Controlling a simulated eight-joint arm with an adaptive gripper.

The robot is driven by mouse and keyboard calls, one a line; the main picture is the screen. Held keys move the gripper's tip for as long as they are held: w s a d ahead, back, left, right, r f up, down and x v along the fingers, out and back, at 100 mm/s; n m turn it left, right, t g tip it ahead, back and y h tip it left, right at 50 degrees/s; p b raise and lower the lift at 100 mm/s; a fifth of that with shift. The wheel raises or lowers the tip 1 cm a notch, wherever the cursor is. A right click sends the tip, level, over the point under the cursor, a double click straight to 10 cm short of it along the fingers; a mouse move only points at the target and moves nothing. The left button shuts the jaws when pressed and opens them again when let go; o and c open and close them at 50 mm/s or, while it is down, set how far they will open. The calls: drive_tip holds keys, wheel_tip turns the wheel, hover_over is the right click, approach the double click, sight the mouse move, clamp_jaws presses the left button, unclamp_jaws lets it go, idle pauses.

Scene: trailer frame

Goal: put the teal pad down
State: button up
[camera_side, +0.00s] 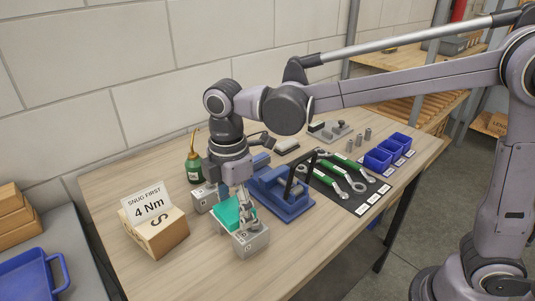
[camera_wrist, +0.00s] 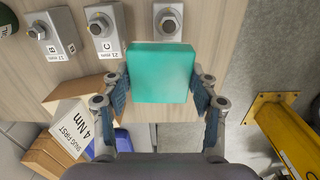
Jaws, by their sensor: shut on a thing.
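The teal pad (camera_wrist: 160,72) is a square block held between the two fingers of my gripper (camera_wrist: 160,90) in the wrist view. The fingers press on its left and right sides. In the side view the teal pad (camera_side: 229,214) is partly hidden by my gripper (camera_side: 240,207), among the metal bolt blocks. I cannot tell whether its underside touches anything.
Metal bolt blocks, B (camera_wrist: 52,36), C (camera_wrist: 103,31) and a third (camera_wrist: 168,20), stand close to the pad. A wooden block with a "4 Nm" card (camera_side: 155,232) stands left. A blue fixture (camera_side: 282,193) is at right. Wrenches lie on a dark mat (camera_side: 358,207).

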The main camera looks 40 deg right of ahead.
drive_tip(key=shift+w+d+r, duration=0.1)
drive_tip(key=shift+d+r, duration=0.15)
drive_tip(key=shift+d, duration=0.2)
drive_tip(key=w+d+m, duration=0.2)
drive_tip(key=d+m, duration=0.4)
drive_tip(key=w+d+m, duration=0.1)
drive_tip(key=d+m, duration=0.6)
drive_tip(key=w+d+m, duration=0.2)
drive_tip(key=d+m, duration=0.4)
drive_tip(key=shift+w+d+f, duration=0.15)
drive_tip(key=shift+w+d, duration=0.1)
drive_tip(key=shift+w, duration=0.05)
drive_tip(key=shift+d+m, duration=0.7)
drive_tip(key=shift+m, duration=0.2)
drive_tip(key=shift+w, duration=0.1)
